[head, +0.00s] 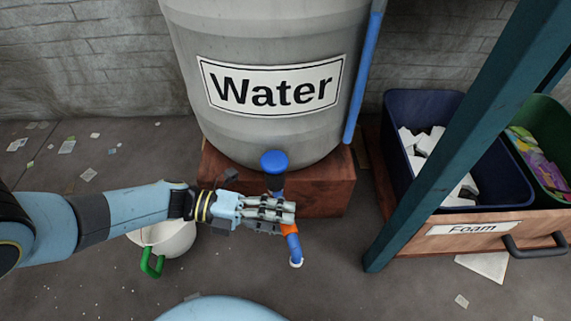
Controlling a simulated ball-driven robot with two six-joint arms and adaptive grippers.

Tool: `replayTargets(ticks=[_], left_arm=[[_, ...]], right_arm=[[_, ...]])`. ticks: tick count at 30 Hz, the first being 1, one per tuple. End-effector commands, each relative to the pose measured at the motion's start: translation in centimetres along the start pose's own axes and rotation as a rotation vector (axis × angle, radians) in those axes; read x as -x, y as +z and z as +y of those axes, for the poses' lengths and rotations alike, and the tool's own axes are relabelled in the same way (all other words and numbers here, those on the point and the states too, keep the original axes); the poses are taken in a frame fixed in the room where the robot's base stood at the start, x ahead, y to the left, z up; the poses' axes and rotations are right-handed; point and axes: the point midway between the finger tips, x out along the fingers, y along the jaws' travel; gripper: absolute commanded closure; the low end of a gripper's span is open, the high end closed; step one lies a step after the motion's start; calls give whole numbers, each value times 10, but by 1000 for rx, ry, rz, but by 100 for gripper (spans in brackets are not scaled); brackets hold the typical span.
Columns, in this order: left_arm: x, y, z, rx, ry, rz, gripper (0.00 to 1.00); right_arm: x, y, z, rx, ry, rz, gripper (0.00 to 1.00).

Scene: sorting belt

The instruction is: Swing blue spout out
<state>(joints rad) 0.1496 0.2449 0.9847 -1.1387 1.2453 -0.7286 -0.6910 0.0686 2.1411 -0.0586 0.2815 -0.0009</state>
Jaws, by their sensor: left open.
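The blue spout (294,247) hangs below the front of the grey water tank (265,130), with an orange band at its top and a pale tip at its lower end. A round blue knob (273,161) sits above it on a dark stem. My left gripper (292,213) reaches in from the left, its fingers just above the orange band and in front of the stem. It is open; the fingers hide part of the tap, and I cannot tell whether they touch it. My right gripper is out of view.
The tank stands on a reddish-brown block (318,184). A white bucket with a green handle (170,238) is below my left arm. A teal post (440,160) and a wooden drawer labelled Foam (425,243), with blue and green bins, stand right. Scraps litter the floor.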

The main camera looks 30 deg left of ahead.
Motion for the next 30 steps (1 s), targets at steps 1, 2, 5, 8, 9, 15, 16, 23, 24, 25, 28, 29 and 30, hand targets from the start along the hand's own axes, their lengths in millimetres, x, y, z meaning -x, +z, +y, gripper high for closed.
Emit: replayTargets(ticks=[1,2,5,8,9,15,16,23,24,25,28,29,30], left_arm=[[12,0,1,-1,6,1,49],[18,0,1,-1,6,1,49],[41,0,1,0,6,1,49],[64,0,1,0,6,2,49],[72,0,1,0,6,2,49],[99,0,1,0,5,1,49],[101,0,1,0,5,1,49],[105,0,1,0,2,0,49],[105,0,1,0,2,0,49],[105,0,1,0,3,0,49],[105,0,1,-1,3,0,58],[105,0,1,-1,3,0,62],[105,0,1,-1,3,0,67]], right_arm=[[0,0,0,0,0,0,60],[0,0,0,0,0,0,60],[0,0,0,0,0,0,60],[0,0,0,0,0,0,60],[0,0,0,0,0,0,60],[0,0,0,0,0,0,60],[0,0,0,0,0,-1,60],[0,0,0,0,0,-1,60],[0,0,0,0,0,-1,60],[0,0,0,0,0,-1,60],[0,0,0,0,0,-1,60],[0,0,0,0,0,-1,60],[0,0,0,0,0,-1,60]])
